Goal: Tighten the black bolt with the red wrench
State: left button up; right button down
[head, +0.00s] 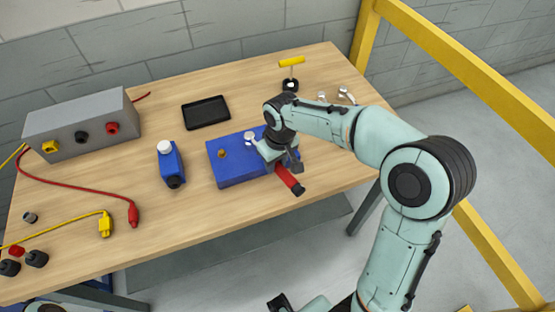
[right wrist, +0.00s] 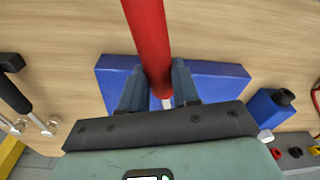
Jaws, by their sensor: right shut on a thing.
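My right gripper (head: 281,161) is shut on the red wrench (head: 288,178), over the right part of a blue block (head: 232,176). In the right wrist view, the wrench's red handle (right wrist: 148,40) runs between my two fingers (right wrist: 157,92), with the blue block (right wrist: 220,82) beneath. A little of its metal end shows between the fingers; the jaw is hidden. A brass-coloured bolt (head: 222,153) and a silver bolt head (head: 249,137) show on the block. I cannot make out the black bolt; the gripper covers that side. My left gripper is not in view.
A grey box (head: 82,124) with cables is at the left. A yellow-handled tool (head: 292,62) and silver-headed tools (head: 346,94) lie at the back right. Yellow rails (head: 465,70) border the right side.

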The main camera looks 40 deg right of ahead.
jog(key=shift+a+m, duration=0.5)
jog(key=shift+a, duration=0.1)
jog(key=shift+d+n, duration=0.3)
jog(key=shift+d, duration=0.05)
jog(key=shift+r, duration=0.2)
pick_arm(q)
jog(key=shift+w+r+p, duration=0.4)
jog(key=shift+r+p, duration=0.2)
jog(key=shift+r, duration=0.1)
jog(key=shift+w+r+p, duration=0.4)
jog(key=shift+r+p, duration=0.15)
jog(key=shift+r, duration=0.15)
pick_arm(e)
jog(key=shift+r, duration=1.7)
